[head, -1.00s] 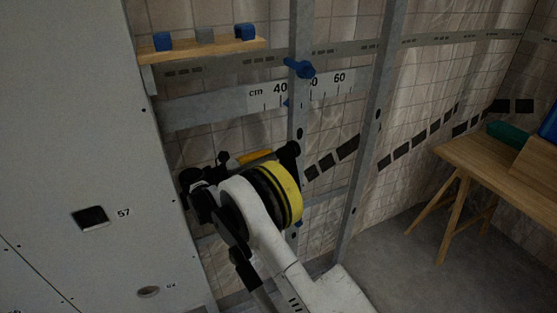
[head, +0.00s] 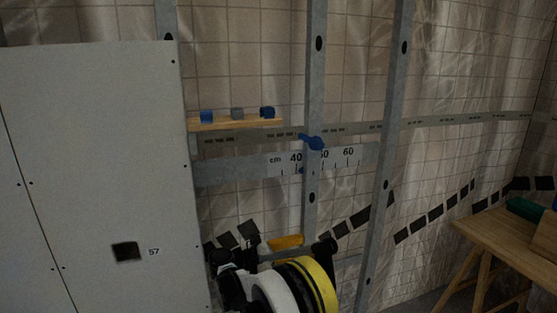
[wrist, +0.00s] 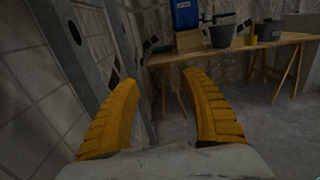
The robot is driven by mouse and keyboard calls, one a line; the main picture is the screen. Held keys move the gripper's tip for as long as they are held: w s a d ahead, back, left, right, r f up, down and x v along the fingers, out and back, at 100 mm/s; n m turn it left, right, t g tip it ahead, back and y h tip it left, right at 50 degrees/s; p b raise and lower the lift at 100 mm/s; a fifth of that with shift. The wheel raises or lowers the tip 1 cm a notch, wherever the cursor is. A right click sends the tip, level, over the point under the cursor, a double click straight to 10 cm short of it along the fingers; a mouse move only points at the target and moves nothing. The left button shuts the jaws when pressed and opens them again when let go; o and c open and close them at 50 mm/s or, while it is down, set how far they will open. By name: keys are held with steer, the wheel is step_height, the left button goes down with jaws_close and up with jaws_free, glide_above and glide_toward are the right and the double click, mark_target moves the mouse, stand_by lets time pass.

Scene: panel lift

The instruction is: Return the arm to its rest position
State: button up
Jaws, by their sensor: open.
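My gripper shows in the wrist view (wrist: 165,110) with its two yellow ribbed fingers spread apart and nothing between them. In the head view my arm stands at the bottom centre, in front of the metal studs, and a yellow finger (head: 286,242) shows behind its dark wrist parts. The rest of the gripper is hidden there by the arm. The fingers appear clear of the wall and the bench.
A grey panel (head: 95,180) stands at the left. A wooden shelf (head: 235,123) holds small blue and grey pieces. A blue clamp (head: 312,142) sits on a metal stud (head: 314,75) above a cm scale (head: 330,157). A wooden bench (head: 500,238) stands at the right, with open floor before it (wrist: 245,125).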

steer(key=s+d+r+m+y, duration=0.1)
steer(key=d+r+m+y, duration=0.25)
steer(key=d+r, duration=0.4)
steer(key=s+d+r+m+y, duration=0.45)
steer(key=s+d, duration=0.25)
steer(key=s, duration=0.3)
steer(key=s+a+f+m+y, duration=0.1)
steer(key=s+m+y, duration=0.3)
steer(key=s, duration=0.8)
steer(key=s+a+f+m+t+y, duration=0.1)
steer(key=s+a+f+m+y, duration=0.1)
steer(key=s+m+y, duration=0.3)
steer(key=s+f+m, duration=0.1)
steer(key=s+m, duration=0.3)
steer(key=s, duration=0.4)
steer(key=shift+s+a+f+m+t, duration=0.2)
steer(key=shift+a+m+t, duration=0.05)
steer(key=shift+m+t, duration=0.05)
